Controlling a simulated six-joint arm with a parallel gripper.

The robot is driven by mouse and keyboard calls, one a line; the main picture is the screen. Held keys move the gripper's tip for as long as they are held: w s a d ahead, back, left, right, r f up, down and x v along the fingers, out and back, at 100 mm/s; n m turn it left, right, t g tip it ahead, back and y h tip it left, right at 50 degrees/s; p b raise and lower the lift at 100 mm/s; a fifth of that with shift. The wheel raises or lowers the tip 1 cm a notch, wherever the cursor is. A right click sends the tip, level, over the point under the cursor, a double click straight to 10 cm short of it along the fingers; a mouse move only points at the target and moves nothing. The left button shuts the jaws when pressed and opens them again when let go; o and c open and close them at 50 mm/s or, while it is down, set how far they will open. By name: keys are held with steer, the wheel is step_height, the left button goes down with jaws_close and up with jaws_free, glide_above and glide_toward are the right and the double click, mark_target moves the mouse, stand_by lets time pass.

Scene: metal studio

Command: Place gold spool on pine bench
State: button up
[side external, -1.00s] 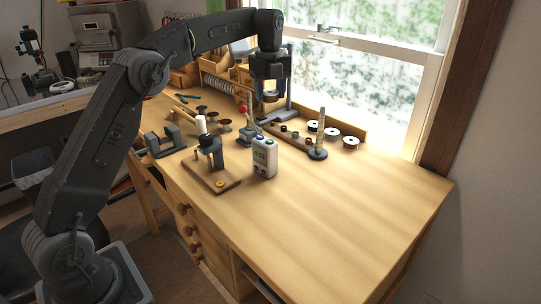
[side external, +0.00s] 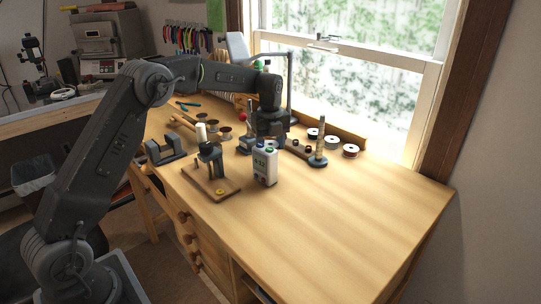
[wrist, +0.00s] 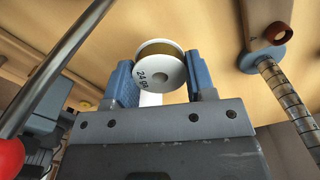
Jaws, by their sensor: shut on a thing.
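The gold spool (wrist: 160,68) shows in the wrist view, with white flanges marked "24 ga" and gold wire between them. My gripper (wrist: 163,85) is shut on it, with a blue pad on each side. In the side view my gripper (side external: 270,137) is low over the pine bench (side external: 350,215), behind the white timer-like device (side external: 265,166). The spool is hidden there. I cannot tell whether the spool touches the bench top.
A stepped rod on a round base (side external: 319,148) stands right of my gripper, near several spools (side external: 332,142). A red-balled stand (side external: 247,138) is close on the left. A small press (side external: 212,165) stands nearer the front. The right bench top is clear.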

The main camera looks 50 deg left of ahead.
steer(key=shift+f, duration=1.8)
steer(key=shift+f, duration=0.2)
steer(key=o, duration=0.9)
